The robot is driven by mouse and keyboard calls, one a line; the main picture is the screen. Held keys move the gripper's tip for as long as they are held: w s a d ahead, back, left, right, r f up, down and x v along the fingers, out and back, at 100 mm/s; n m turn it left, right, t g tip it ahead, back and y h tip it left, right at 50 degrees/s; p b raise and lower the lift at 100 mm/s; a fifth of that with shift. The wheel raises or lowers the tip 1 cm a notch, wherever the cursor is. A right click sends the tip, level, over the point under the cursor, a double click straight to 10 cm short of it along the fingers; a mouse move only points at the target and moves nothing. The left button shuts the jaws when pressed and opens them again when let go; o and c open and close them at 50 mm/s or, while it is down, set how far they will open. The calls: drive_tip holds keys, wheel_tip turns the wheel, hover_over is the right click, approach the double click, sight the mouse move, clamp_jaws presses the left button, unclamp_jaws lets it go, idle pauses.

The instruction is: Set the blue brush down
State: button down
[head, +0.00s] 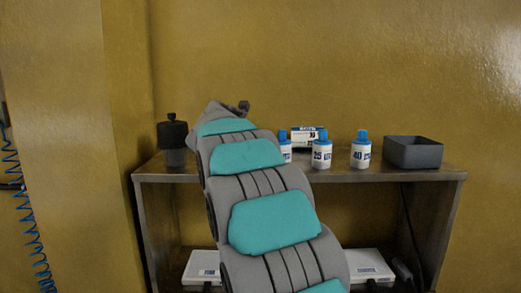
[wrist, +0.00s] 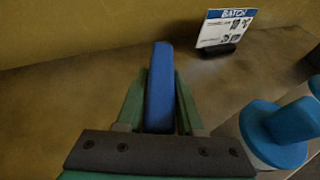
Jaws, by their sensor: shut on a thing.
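The blue brush (wrist: 160,88) shows in the wrist view as a long blue bar pointing away from me. My gripper (wrist: 160,76) has its two green fingers on either side of the brush and is shut on it. The brush is above or at the brown bench top (wrist: 95,90); I cannot tell whether it touches. In the head view my own arm hides the brush and gripper. The bench (head: 345,175) shows there against the wall.
In the wrist view a BATCH sign (wrist: 225,28) stands ahead right, and a blue-capped bottle (wrist: 272,135) is close on the right. The left of the bench top looks clear there. In the head view, a black-lidded jar (head: 173,135) stands left and a grey bin (head: 413,152) right.

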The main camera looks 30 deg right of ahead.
drive_tip(key=shift+f, duration=0.6)
drive_tip(key=shift+f, duration=0.15)
drive_tip(key=c, duration=0.5)
unclamp_jaws()
drive_tip(key=shift+c, duration=0.2)
